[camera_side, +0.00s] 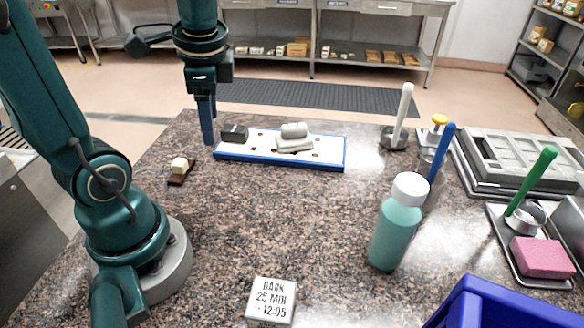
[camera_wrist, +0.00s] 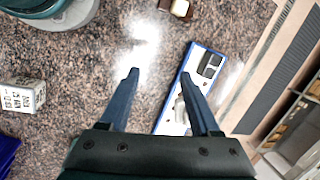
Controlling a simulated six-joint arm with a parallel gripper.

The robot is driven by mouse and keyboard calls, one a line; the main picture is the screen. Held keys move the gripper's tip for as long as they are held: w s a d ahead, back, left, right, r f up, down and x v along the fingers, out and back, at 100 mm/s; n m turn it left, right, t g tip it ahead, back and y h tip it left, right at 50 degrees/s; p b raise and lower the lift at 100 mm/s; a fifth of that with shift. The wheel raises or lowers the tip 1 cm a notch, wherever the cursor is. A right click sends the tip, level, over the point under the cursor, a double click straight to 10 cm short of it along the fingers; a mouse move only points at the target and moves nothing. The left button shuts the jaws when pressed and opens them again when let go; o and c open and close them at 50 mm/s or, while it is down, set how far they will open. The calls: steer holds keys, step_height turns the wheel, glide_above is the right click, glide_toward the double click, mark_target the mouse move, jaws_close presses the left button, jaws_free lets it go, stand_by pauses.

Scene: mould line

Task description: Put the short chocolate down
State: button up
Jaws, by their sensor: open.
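A small dark brown chocolate-like piece (camera_side: 181,178) lies on the speckled counter with a cream block (camera_side: 180,164) on it; both also show at the top of the wrist view, the cream block (camera_wrist: 180,8) most clearly. I cannot tell if this is the short chocolate. My gripper (camera_side: 209,137) points down, right of that piece and beside the left end of a blue-edged white board (camera_side: 232,149).
A black block (camera_side: 235,133) and pale grey pieces (camera_side: 294,138) lie on the board. A green bottle (camera_side: 396,225), a lettered cube (camera_side: 270,302) and a blue crate (camera_side: 500,305) stand nearer. Trays and tools fill the right side. The middle counter is clear.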

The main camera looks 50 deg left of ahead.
steer(key=s+d+r+n+t+h, duration=0.1)
steer(key=d+n+t, duration=0.4)
steer(key=d, duration=0.6)
steer(key=shift+s+d+n+h, duration=0.35)
steer(key=shift+s+n+h, duration=0.15)
steer(key=shift+h, duration=0.5)
